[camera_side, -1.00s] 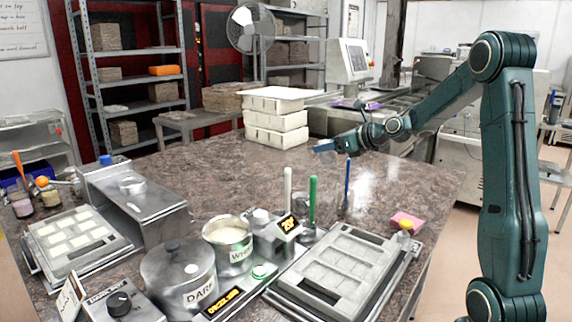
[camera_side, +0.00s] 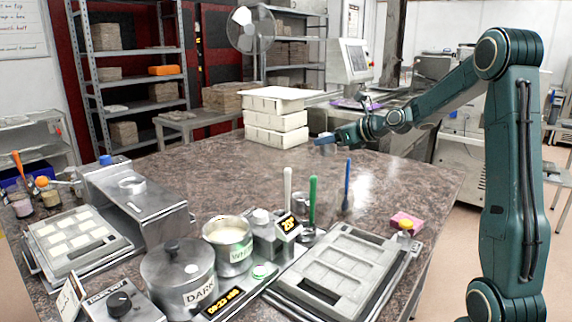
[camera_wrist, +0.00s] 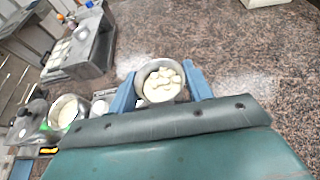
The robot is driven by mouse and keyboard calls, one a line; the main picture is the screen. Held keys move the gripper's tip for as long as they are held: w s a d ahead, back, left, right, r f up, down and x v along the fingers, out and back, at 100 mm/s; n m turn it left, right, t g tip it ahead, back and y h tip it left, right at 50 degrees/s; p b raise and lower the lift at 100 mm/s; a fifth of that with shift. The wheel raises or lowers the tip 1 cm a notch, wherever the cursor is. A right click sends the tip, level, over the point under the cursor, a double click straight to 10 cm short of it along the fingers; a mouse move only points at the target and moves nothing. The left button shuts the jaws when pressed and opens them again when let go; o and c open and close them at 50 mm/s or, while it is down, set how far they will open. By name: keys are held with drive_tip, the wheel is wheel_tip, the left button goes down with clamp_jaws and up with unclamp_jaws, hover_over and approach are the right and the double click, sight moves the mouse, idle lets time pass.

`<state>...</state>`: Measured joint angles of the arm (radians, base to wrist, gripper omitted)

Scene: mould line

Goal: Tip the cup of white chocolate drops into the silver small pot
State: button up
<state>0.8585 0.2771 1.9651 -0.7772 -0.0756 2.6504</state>
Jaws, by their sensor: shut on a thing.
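My gripper (camera_wrist: 161,74) is shut on a round metal cup (camera_wrist: 161,97) of white chocolate drops, with a blue finger on each side of it in the wrist view. The drops heap near the rim. In the side view my gripper (camera_side: 325,139) is over the far part of the table, and the cup is too small to make out there. The silver small pot (camera_side: 230,256), with pale contents and a label starting "WH", stands open at the front, well apart from my gripper. It also shows at left in the wrist view (camera_wrist: 67,113).
A larger lidded pot marked DARK (camera_side: 178,283) stands left of the small pot. White blocks (camera_side: 276,122) stack at the back. The table's middle is clear.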

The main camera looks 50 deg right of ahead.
drive_tip(key=shift+r, duration=1.65)
drive_tip(key=shift+a, duration=0.1)
drive_tip(key=shift+w+a+n+g+y, duration=1.4)
drive_tip(key=shift+a+n+y, duration=0.8)
drive_tip(key=shift+a, duration=2.8)
drive_tip(key=shift+w+a+n+g+y, duration=1.45)
drive_tip(key=shift+a+n+y, duration=0.75)
drive_tip(key=shift+a, duration=2.8)
drive_tip(key=shift+w+a+n+g+y, duration=1.2)
drive_tip(key=shift+a+n+g+y, duration=0.95)
drive_tip(key=shift+a, duration=2.85)
wheel_tip(320, 180, down, 16)
drive_tip(key=t, duration=0.1)
drive_tip(key=shift+n, duration=0.35)
drive_tip(key=shift+h, duration=0.25)
drive_tip(key=shift+r+h, duration=0.1)
drive_tip(key=shift+h, duration=0.2)
